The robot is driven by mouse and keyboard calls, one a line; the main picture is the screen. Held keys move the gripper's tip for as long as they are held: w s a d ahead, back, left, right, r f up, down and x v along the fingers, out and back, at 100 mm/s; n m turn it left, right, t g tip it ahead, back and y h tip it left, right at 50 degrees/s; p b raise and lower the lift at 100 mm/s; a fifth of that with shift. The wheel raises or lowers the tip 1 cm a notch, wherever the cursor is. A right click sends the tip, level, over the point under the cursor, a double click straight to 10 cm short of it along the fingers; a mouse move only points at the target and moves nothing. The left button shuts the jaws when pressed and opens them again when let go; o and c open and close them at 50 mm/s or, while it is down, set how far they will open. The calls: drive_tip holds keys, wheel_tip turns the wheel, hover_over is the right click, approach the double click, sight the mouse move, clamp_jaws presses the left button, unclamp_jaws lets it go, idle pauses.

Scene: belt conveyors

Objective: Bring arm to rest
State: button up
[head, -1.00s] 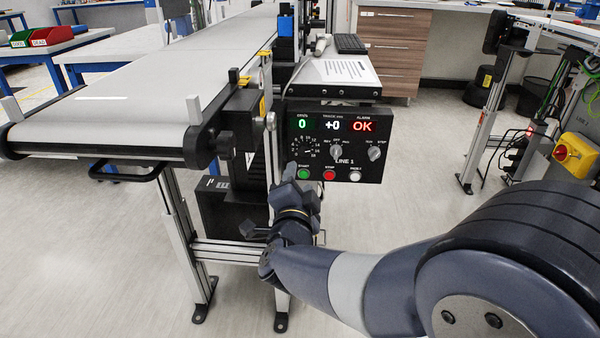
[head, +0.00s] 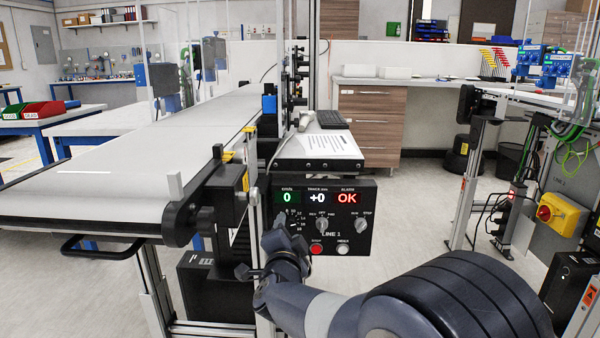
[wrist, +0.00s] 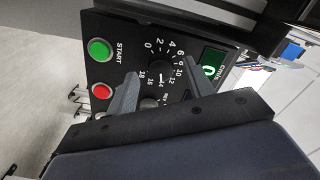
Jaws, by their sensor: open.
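My gripper (head: 283,226) is in front of the lower left part of the control panel (head: 355,225) in the head view. In the wrist view my gripper (wrist: 160,92) has its two fingers apart with nothing between them, and the speed dial (wrist: 160,75) shows beyond them. Whether a fingertip touches the panel I cannot tell. The green START button (wrist: 99,50) and the red STOP button (wrist: 102,91) show in the wrist view. In the head view my gripper hides START, while STOP (head: 317,249) is visible. The displays read 0, +0 and OK.
The belt conveyor (head: 120,165) runs back from the left, its end frame close to my arm. A shelf with a paper sheet (head: 320,145) sits above the panel. A yellow and red switch box (head: 558,213) stands at the right. Open floor (head: 410,225) lies between.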

drive_tip(key=shift+w, duration=0.7)
drive_tip(key=shift+s, duration=0.2)
